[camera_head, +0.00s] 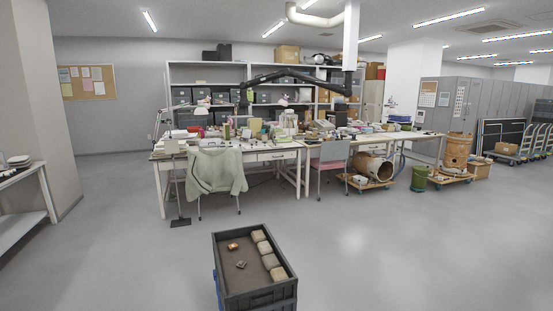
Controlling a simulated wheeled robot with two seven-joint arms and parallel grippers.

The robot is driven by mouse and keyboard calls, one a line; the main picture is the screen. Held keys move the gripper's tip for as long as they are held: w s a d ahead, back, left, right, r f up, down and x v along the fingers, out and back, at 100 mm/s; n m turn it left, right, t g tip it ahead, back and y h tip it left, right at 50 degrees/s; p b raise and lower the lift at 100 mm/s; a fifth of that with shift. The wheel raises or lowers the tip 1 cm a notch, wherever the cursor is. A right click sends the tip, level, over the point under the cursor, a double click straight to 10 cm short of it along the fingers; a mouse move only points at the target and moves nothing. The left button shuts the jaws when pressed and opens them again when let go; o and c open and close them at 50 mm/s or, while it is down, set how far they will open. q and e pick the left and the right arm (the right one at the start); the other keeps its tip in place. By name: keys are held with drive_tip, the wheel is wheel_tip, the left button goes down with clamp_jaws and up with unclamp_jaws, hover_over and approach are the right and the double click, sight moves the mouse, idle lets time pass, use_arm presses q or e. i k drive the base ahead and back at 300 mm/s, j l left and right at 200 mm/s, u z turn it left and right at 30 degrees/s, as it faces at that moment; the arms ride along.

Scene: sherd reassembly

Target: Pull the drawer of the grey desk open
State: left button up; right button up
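A pale grey-topped desk (299,170) stands across the floor in the middle of the view, cluttered on top. Below its top, a light drawer front (277,156) shows right of the chair; it looks flush with the desk. A chair with a pale green garment (217,170) over its back hides part of the desk's left front. Whether this desk is the task's grey desk I cannot tell for sure. Neither of my grippers is in view.
A dark crate (262,298) with several pale blocks and two small sherds stands close in front. A pinkish chair (330,158) is at the desk's right. A white shelf (22,200) is at left. Open floor (370,240) lies between.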

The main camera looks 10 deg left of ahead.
sight(291, 154)
drive_tip(key=i+l+z, duration=0.3)
drive_tip(key=i, duration=0.75)
drive_tip(key=i+z, duration=0.35)
drive_tip(key=i, duration=0.65)
drive_tip(key=i+u, duration=0.2)
drive_tip(key=i, duration=0.35)
drive_tip(key=i+u, duration=0.25)
drive_tip(key=i, duration=0.3)
drive_tip(key=i+u, duration=0.2)
drive_tip(key=i, duration=0.35)
drive_tip(key=i+l+u, duration=0.2)
drive_tip(key=i, duration=0.3)
drive_tip(key=i+l+u, duration=0.25)
drive_tip(key=i, duration=0.25)
drive_tip(key=i+l+u, duration=0.15)
drive_tip(key=i+u, duration=0.3)
drive_tip(key=i, duration=1.65)
